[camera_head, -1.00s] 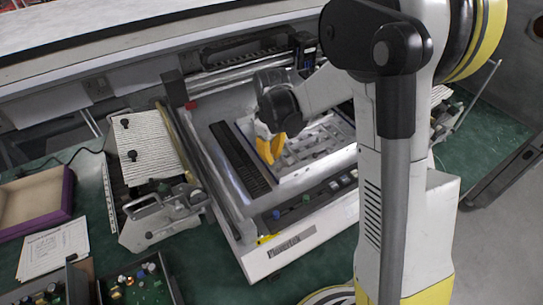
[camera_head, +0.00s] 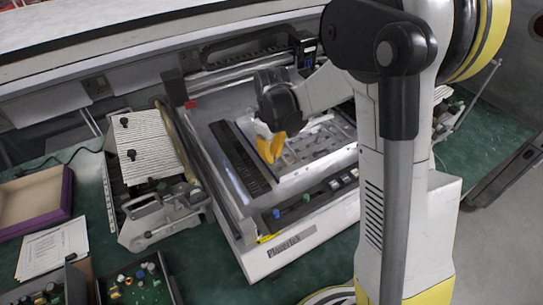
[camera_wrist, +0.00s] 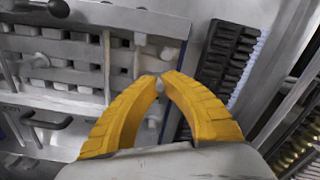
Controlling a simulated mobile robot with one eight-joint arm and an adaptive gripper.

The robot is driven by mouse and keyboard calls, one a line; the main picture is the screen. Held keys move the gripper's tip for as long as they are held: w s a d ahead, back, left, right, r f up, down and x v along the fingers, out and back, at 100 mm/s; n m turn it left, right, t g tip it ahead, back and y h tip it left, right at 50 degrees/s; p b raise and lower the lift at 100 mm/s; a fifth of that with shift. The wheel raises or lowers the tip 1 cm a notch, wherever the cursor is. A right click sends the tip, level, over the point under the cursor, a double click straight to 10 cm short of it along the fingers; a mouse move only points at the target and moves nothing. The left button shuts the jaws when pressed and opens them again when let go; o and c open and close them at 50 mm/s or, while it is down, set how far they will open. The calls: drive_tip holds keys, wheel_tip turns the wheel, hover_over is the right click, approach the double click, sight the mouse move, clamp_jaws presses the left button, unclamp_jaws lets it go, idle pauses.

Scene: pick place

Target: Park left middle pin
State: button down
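My gripper (camera_head: 270,160) has two yellow fingers and is over the left part of the grey fixture plate (camera_head: 318,145) in the machine bed. In the wrist view, the fingertips of my gripper (camera_wrist: 160,77) come nearly together in front of the plate (camera_wrist: 72,75), near its right edge. Small light metal pieces show at and between the tips. I cannot tell whether one is a pin or whether it is held. The plate carries rows of pale blocks and slots; the left middle pin cannot be singled out.
A black ribbed strip (camera_head: 240,160) lies left of the plate and also shows in the wrist view (camera_wrist: 219,65). The machine's front panel (camera_head: 310,200) has knobs. A clamp device (camera_head: 160,215) and an open purple-edged box (camera_head: 35,200) stand left on the green table.

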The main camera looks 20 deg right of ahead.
drive_tip(key=c, duration=1.5)
unclamp_jaws()
drive_tip(key=shift+c, duration=0.2)
drive_tip(key=c, duration=0.4)
drive_tip(key=shift+o, duration=0.2)
drive_tip(key=shift+r, duration=0.1)
drive_tip(key=shift+r+p, duration=2.4)
drive_tip(key=shift+r, duration=1.05)
